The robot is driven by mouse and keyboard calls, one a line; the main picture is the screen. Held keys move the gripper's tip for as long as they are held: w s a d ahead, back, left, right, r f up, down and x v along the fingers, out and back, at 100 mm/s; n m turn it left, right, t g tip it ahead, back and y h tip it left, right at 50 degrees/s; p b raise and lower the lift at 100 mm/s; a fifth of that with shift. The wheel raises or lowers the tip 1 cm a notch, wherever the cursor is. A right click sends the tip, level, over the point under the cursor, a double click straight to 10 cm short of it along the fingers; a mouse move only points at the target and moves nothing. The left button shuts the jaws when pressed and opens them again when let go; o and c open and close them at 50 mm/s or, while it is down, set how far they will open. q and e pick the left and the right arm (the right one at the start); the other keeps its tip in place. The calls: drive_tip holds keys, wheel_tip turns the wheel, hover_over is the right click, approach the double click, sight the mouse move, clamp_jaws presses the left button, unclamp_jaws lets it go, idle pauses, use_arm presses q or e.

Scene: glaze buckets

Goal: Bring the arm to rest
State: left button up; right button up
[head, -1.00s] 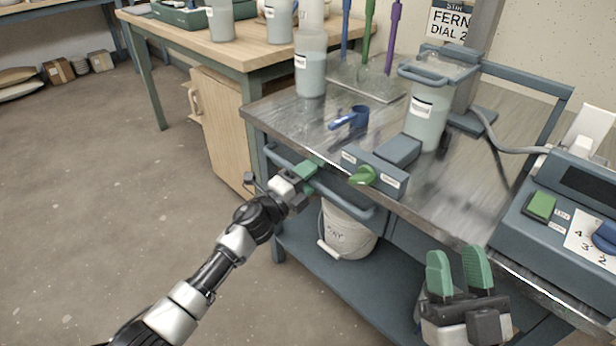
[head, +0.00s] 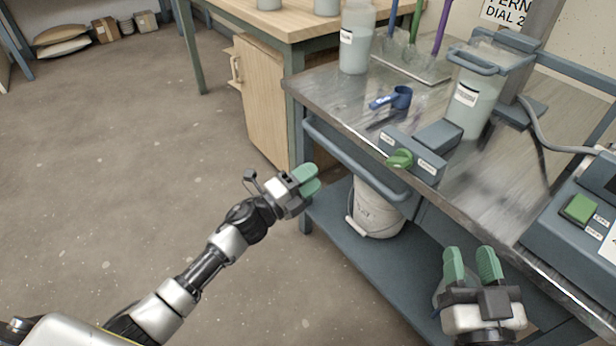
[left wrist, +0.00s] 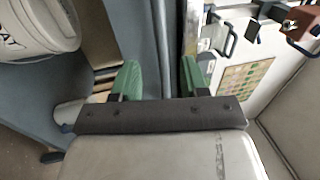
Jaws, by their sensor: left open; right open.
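My left gripper (head: 309,180) is open and empty, with green fingers, in front of the metal-topped bench (head: 330,84) and beside its front rail. It also shows in the left wrist view (left wrist: 159,78), with nothing between its fingers. My right gripper (head: 471,264) is open and empty at the lower right, in front of the bench's front edge.
A control box with a green knob (head: 400,159) sits at the bench's front edge. A white bucket (head: 376,212) is on the lower shelf. The floor (head: 120,180) at left is clear.

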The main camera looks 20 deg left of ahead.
use_arm(q)
drive_tip(key=shift+s+a, duration=0.1)
drive_tip(key=shift+s, duration=0.1)
use_arm(e)
drive_tip(key=shift+f, duration=0.1)
